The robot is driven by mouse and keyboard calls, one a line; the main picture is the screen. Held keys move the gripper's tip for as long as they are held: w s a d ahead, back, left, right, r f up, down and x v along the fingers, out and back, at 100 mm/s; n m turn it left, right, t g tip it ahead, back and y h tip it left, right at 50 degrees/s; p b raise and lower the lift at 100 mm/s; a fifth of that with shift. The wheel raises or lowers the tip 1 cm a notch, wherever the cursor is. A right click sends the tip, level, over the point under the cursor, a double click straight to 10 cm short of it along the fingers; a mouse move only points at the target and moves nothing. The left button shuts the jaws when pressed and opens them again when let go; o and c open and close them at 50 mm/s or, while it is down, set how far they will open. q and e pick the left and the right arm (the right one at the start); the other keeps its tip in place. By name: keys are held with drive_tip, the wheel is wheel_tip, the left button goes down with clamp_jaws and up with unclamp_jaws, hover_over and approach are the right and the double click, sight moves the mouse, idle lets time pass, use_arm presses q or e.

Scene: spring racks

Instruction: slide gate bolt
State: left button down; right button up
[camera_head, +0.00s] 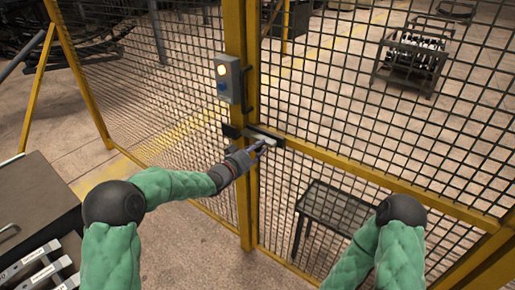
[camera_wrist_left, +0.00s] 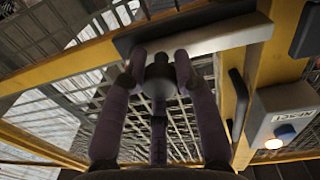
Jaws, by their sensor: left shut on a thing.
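The gate bolt is a pale metal bar (camera_head: 262,136) lying across the yellow posts in dark brackets, and it also shows in the left wrist view (camera_wrist_left: 232,38). A dark round knob (camera_wrist_left: 160,76) sticks out from it toward my left wrist camera. My left gripper (camera_head: 261,147) is at the bolt, and in the wrist view its purple-grey fingers (camera_wrist_left: 160,85) are shut on the knob from both sides. The knob is hidden behind the fingers in the head view. My right arm shows at the right, but its gripper is out of view.
A grey control box (camera_head: 229,79) with a lit lamp and a blue button sits on the post above the bolt; the wrist view shows its RESET label (camera_wrist_left: 291,115). A dark handle (camera_head: 247,90) is beside it. Yellow-framed mesh (camera_head: 385,125) surrounds the bolt. A bench (camera_head: 35,200) stands left.

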sight(254, 139)
use_arm(q)
drive_tip(key=w+a, duration=0.1)
drive_tip(key=w+a+p, duration=0.1)
drive_tip(key=a, duration=0.1)
drive_tip(key=shift+w+a+r+p, duration=0.15)
drive_tip(key=shift+w+a+p, duration=0.1)
drive_tip(key=shift+w+p, duration=0.05)
drive_tip(key=c, duration=0.9)
unclamp_jaws()
drive_tip(key=shift+c, duration=0.2)
drive_tip(key=shift+s, duration=0.1)
drive_tip(key=v, duration=1.2)
